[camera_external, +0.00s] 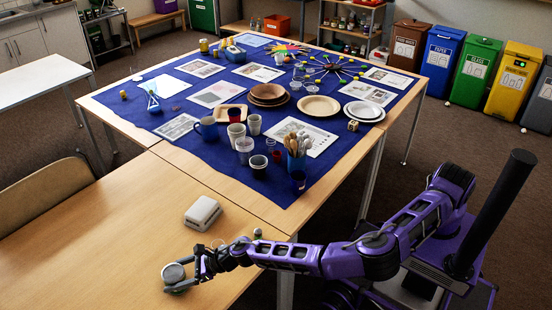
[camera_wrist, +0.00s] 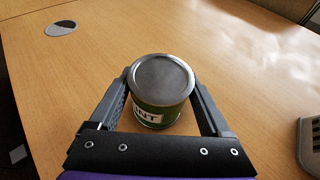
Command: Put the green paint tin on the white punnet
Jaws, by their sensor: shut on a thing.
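The green paint tin (camera_wrist: 155,116) has a grey metal lid and a white label with the letters "NT" showing. It is upright between the two fingers of my gripper (camera_wrist: 162,82), which is shut on its sides. In the external view the tin (camera_external: 174,273) is at the near part of the bare wooden table, at the end of my arm, with my gripper (camera_external: 190,274) at its right. I cannot tell whether it touches the table. The white punnet (camera_external: 203,212) is a small box shape on the same table, farther back and slightly right. A grey-looking edge of it shows at the wrist view's right (camera_wrist: 309,147).
The wooden table (camera_external: 95,235) is clear around the tin and punnet. Beyond, a blue cloth (camera_external: 215,165) carries cups, plates, papers and a cutlery pot (camera_external: 296,158). A chair (camera_external: 45,195) stands at the left. A round grey disc (camera_wrist: 62,28) is set in the tabletop.

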